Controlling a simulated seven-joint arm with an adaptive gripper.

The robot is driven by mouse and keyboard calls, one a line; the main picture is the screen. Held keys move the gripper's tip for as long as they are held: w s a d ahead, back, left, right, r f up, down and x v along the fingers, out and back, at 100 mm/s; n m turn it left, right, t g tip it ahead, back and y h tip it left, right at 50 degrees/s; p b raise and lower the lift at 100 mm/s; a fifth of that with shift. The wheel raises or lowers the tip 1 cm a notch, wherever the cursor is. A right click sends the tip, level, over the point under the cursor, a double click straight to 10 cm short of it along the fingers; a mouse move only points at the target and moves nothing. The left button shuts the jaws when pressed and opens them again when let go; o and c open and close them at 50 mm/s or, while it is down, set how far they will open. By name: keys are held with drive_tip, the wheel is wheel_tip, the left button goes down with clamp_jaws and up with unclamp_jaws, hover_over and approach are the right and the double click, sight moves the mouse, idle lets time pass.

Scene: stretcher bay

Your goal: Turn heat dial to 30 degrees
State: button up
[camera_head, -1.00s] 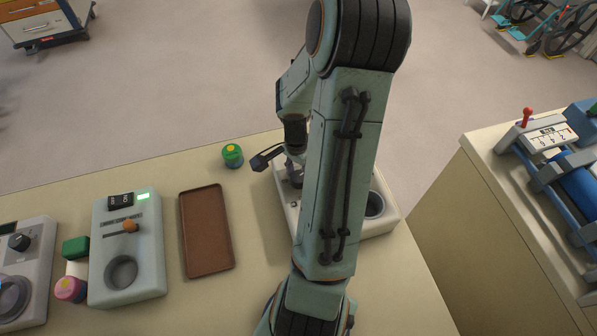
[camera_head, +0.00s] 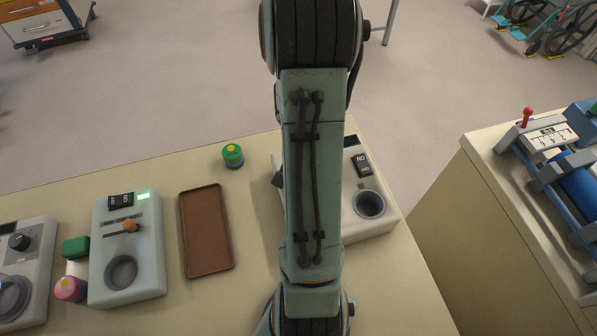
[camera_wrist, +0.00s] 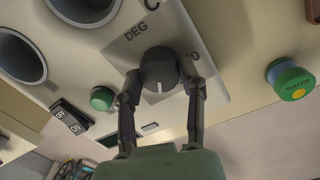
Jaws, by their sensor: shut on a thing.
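The heat dial (camera_wrist: 160,70) is a dark round knob with a white pointer line, on a light plate marked "DEG" and "C". It shows in the wrist view, and my arm hides it in the head view. My gripper (camera_wrist: 158,92) is shut on the dial, one finger on each side. The pointer line points toward the gripper's palm in the wrist view. A "0" shows right of the dial; the rest of that number is hidden. The dial's device (camera_head: 378,222) is a white box, partly behind my arm in the head view.
The device has an ON/OFF rocker switch (camera_wrist: 72,116), a green button (camera_wrist: 102,98) and round wells (camera_wrist: 22,56). A green-capped bottle (camera_head: 232,155) stands left of it. A brown tray (camera_head: 206,228) and another device (camera_head: 127,250) lie farther left.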

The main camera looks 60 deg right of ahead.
drive_tip(key=shift+f+n, duration=0.1)
drive_tip(key=shift+n, duration=0.5)
drive_tip(key=o, duration=1.2)
drive_tip(key=shift+c, duration=0.2)
wheel_tip(320, 180, up, 12)
drive_tip(key=shift+w+a, duration=0.15)
drive_tip(key=shift+w, duration=0.1)
